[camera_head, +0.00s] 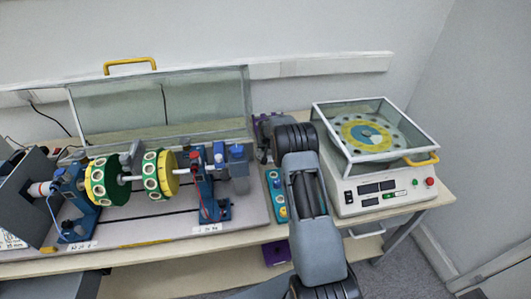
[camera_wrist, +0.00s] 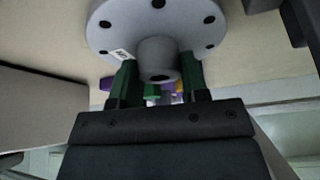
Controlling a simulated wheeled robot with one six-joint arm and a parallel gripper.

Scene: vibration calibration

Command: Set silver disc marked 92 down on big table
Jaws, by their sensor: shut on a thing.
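The silver disc (camera_wrist: 157,22), a pale grey round plate with several dark holes and a central hub, fills the top middle of the wrist view. My gripper (camera_wrist: 158,76), with green fingers, is shut on the hub of this disc. A small white label sits on the disc near the left finger; its marking is too small to read. The big table (camera_head: 140,256) has a pale wooden top; a pale surface also lies behind the disc in the wrist view. I cannot tell whether the disc touches it. In the head view my arm hides the gripper and disc.
A rotor rig with green and yellow discs (camera_head: 104,181) stands on a grey plate at left, under a raised clear cover (camera_head: 160,105). A white balancing machine (camera_head: 384,188) with a glass lid stands at right. A teal tray (camera_head: 277,195) lies between them, beside my arm.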

